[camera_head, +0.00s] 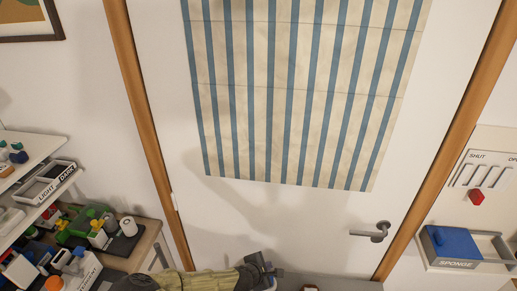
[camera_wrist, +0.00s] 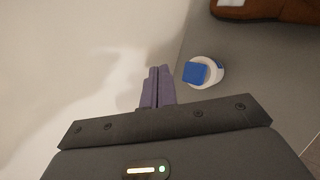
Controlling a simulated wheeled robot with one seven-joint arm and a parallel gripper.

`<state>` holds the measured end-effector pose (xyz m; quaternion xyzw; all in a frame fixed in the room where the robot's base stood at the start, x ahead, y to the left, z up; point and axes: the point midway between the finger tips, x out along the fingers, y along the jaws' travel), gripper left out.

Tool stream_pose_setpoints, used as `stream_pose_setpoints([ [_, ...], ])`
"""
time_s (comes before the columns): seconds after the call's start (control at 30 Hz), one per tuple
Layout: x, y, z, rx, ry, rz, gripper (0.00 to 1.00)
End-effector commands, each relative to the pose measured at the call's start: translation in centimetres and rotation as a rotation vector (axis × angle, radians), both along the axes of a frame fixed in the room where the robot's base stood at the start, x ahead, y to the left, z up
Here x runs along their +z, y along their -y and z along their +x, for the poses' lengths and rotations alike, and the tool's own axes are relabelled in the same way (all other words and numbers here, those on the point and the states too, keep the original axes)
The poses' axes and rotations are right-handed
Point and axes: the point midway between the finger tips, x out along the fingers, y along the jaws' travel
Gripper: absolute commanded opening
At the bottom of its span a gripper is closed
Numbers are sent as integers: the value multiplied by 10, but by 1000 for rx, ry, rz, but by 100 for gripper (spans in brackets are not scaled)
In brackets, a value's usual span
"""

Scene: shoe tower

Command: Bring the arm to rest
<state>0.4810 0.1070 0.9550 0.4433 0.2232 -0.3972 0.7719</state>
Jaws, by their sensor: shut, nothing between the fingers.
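My gripper (camera_wrist: 158,88) shows in the wrist view with its two purple fingers together and nothing between them. In the head view my arm reaches in at the bottom edge, and its end (camera_head: 262,270) is in front of the lower part of a white door (camera_head: 300,215). Whether the fingers show there is too small to tell.
In the wrist view a white round thing with a blue top (camera_wrist: 203,72) stands on the grey floor right of my fingers, near a brown thing (camera_wrist: 270,9). The head view shows a door handle (camera_head: 371,232), cluttered shelves (camera_head: 30,160) at left and a sponge tray (camera_head: 455,248) at right.

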Motion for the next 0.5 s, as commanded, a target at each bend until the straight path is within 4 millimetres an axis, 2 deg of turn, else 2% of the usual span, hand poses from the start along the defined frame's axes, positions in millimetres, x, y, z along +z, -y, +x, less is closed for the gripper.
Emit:
stream_pose_setpoints([
  [0.17,1,6,-4,-72,-12,46,0],
  [0.33,7,22,-19,-280,-43,176,0],
  [0.5,22,33,-36,-522,-73,333,0],
])
